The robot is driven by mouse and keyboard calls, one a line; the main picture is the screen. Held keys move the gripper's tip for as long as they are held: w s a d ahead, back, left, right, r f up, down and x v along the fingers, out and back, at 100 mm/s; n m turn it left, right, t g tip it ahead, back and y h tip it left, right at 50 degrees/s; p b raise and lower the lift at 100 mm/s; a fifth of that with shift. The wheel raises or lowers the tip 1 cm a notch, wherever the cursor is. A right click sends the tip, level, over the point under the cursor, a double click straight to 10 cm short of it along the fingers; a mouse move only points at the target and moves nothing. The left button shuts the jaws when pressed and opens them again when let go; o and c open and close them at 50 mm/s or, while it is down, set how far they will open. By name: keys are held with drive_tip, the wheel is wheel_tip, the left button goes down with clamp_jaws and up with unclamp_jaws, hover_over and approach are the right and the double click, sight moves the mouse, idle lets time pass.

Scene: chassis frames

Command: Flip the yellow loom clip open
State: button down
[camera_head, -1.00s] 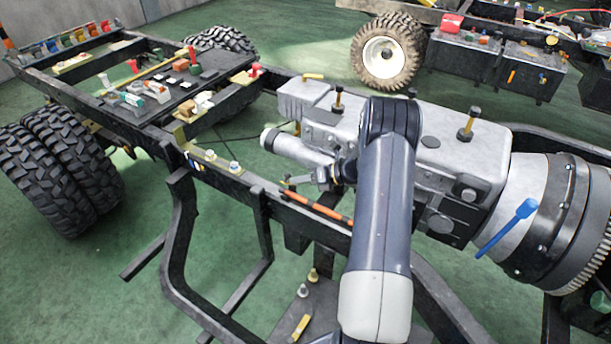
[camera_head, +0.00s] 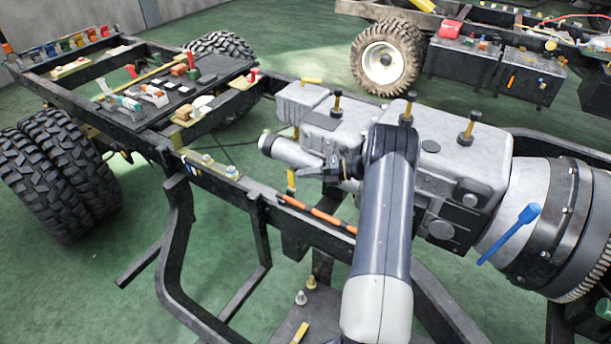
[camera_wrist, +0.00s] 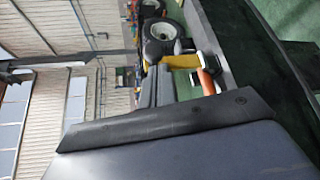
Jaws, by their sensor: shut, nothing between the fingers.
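The yellow loom clip (camera_head: 291,181) shows as a narrow upright yellow piece at the left end of the orange loom (camera_head: 325,215), on the near chassis rail. In the wrist view a yellow piece (camera_wrist: 181,62) shows beside the orange loom (camera_wrist: 207,82). My gripper (camera_head: 301,173) is shut and empty, just right of the upper part of the clip in the head view. I cannot tell whether it touches the clip. The clip's hinge and lower part are too small to make out.
The grey gearbox (camera_head: 440,150) with upright brass-coloured bolts stands behind my arm. The dark chassis rail (camera_head: 265,197) runs below my gripper. A blue-handled tool (camera_head: 510,233) lies against the bell housing at right. Green floor is open left of the frame.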

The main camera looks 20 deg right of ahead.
drive_tip(key=b+v, duration=0.1)
drive_tip(key=v, duration=0.9)
drive_tip(key=shift+s+d, duration=0.2)
drive_tip(key=shift+d, duration=0.15)
drive_tip(key=shift+w+a, duration=0.1)
